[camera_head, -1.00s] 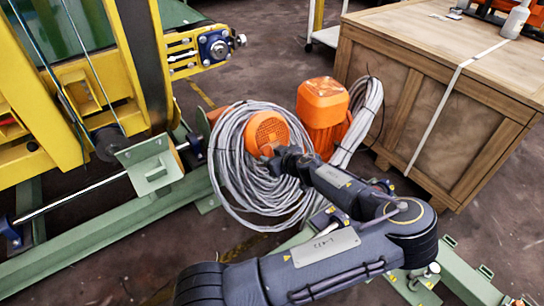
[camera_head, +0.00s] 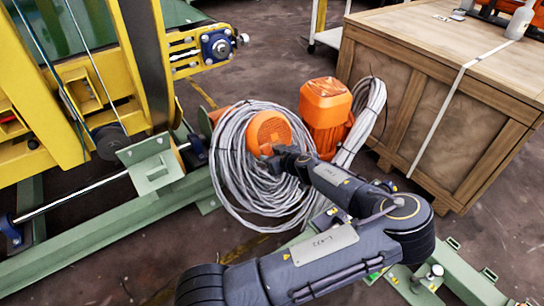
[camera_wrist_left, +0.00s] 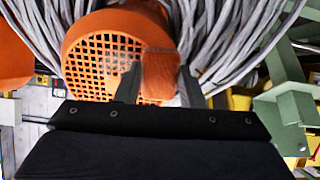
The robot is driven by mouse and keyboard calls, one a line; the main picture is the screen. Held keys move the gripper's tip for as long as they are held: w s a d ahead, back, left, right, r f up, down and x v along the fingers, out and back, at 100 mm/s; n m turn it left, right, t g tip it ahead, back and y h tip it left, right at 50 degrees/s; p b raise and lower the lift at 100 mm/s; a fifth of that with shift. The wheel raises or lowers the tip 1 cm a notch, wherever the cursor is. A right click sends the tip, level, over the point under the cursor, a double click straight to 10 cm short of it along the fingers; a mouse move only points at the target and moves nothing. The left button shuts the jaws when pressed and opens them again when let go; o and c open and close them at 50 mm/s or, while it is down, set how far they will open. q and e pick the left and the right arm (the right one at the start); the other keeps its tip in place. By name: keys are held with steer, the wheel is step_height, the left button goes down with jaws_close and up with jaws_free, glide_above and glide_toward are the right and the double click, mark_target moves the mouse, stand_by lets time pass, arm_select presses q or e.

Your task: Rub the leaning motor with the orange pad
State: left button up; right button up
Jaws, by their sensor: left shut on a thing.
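The leaning motor (camera_head: 267,130) is orange with a round grille end, tilted among grey cable coils. In the left wrist view its grille (camera_wrist_left: 95,65) fills the upper left, with a pale grey smudge on it. My left gripper (camera_head: 275,158) is at the lower edge of that grille. It is shut on the orange pad (camera_wrist_left: 160,77), a brownish-orange block between the fingers that overlaps the grille's right edge. I cannot tell whether the pad presses on it. The pad is hard to make out in the head view. My right gripper is not in view.
A second orange motor (camera_head: 325,103) stands just right. Grey cable coils (camera_head: 235,165) surround the leaning motor. A wooden crate (camera_head: 445,110) is at the right, a yellow frame (camera_head: 90,75) at the left. Green beams (camera_head: 90,240) run low along the floor.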

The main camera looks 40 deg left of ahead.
arm_select(q)
steer(key=shift+a+f, duration=0.1)
steer(key=shift+a, duration=0.1)
steer(key=shift+w+d+b, duration=1.1)
steer(key=shift+w+b, duration=0.85)
steer(key=shift+w, duration=1.6)
steer(key=shift+s+a+b, duration=0.15)
steer(key=shift+s+a, duration=0.25)
steer(key=shift+s, duration=0.8)
steer(key=shift+s+a+b, duration=0.2)
steer(key=shift+s+a, duration=0.15)
steer(key=shift+s, duration=0.9)
steer(key=shift+s+a+b, duration=0.15)
steer(key=shift+s+a, duration=0.25)
steer(key=shift+s, duration=0.8)
